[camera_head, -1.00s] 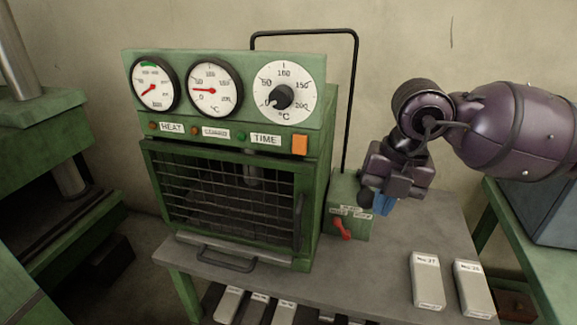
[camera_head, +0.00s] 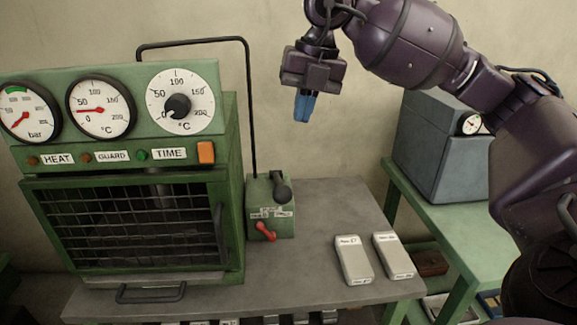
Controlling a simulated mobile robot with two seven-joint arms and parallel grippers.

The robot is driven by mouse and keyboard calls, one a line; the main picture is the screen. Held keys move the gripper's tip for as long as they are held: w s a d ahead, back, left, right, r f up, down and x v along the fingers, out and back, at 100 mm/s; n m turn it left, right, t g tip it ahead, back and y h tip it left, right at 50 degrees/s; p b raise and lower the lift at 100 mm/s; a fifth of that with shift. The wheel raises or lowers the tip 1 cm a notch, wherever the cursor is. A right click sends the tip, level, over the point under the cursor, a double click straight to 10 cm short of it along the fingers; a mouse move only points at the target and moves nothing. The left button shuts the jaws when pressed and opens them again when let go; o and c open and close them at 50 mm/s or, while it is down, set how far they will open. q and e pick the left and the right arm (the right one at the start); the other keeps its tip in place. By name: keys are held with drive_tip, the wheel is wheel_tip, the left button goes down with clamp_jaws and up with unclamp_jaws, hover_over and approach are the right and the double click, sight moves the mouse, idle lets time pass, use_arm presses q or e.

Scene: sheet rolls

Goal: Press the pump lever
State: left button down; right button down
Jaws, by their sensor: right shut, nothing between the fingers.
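A small green pump box (camera_head: 285,224) stands on the grey bench, against the right side of the green press. A short lever with a black knob (camera_head: 282,192) shows on top of it, and a red handle (camera_head: 265,232) is on its front under small white labels. My right gripper (camera_head: 304,107) is in the air above the black-knobbed lever and slightly to its right, clear of it. Its blue fingers point down, closed together and empty. My left gripper is not in view.
The green press (camera_head: 232,150) has dials, an orange switch (camera_head: 206,152) and a barred guard (camera_head: 130,225). A thin black pipe (camera_head: 250,110) runs down beside it. Two pale blocks (camera_head: 354,260) lie on the bench (camera_head: 325,200). A grey-blue box (camera_head: 430,150) sits on a green table at right.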

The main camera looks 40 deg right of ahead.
sight(285, 186)
use_arm(q)
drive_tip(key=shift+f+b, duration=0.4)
drive_tip(key=shift+b, duration=0.15)
use_arm(e)
drive_tip(key=f, duration=0.4)
drive_tip(key=w+a+f, duration=0.1)
drive_tip(key=f, duration=0.4)
drive_tip(key=w+a+f, duration=0.1)
drive_tip(key=f, duration=0.3)
drive_tip(key=shift+f, duration=0.4)
